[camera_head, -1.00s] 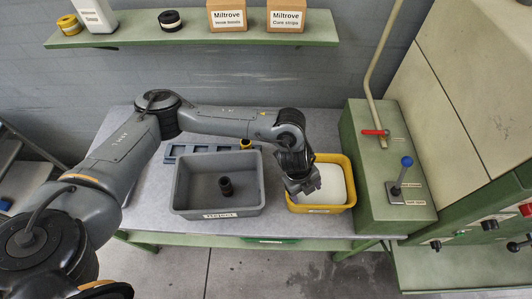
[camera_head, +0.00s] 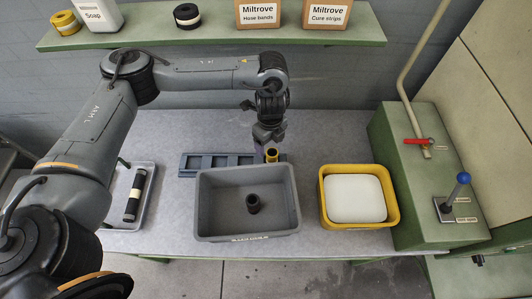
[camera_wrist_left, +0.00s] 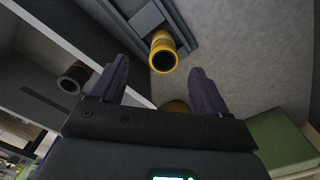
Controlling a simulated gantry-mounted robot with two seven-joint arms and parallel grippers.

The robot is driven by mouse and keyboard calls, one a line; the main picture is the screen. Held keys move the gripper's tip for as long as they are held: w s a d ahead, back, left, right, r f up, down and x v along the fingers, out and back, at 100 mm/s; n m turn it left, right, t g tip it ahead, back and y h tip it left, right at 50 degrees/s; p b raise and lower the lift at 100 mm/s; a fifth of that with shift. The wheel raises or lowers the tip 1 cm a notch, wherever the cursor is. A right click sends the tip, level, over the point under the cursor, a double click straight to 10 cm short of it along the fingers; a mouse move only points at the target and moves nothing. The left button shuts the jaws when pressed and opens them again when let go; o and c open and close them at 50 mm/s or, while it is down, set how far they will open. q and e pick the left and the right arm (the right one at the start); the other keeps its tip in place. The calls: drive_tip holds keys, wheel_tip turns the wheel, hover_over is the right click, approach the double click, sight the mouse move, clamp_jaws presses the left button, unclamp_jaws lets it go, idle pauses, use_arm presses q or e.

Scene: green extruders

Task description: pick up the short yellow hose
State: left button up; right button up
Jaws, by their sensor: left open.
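The short yellow hose (camera_head: 271,155) stands upright at the right end of the blue-grey rack (camera_head: 205,161), behind the grey bin. In the left wrist view the hose (camera_wrist_left: 163,60) shows its dark open end and yellow wall, between and slightly beyond my fingertips. My left gripper (camera_head: 266,150) points down just above the hose in the head view. It is open, with its two fingers (camera_wrist_left: 159,70) apart and nothing held between them. It partly covers the rack end in the head view. My right gripper is not in view.
A grey bin (camera_head: 248,237) holds a short dark hose (camera_head: 253,203). A yellow bin (camera_head: 325,212) with white contents stands to its right. A shelf (camera_head: 225,39) runs above the bench.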

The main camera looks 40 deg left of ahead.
sight(271, 150)
use_arm(q)
drive_tip(key=f, duration=0.2)
drive_tip(key=d+f, duration=0.1)
drive_tip(key=shift+f, duration=0.4)
drive_tip(key=shift+w+a+f, duration=0.1)
drive_tip(key=shift+w+f, duration=0.05)
drive_tip(key=shift+f, duration=1.3)
drive_tip(key=shift+w+a+f, duration=0.1)
drive_tip(key=shift+w+f, duration=0.05)
drive_tip(key=shift+f, duration=1.3)
drive_tip(key=shift+c, duration=0.3)
drive_tip(key=c, duration=1.2)
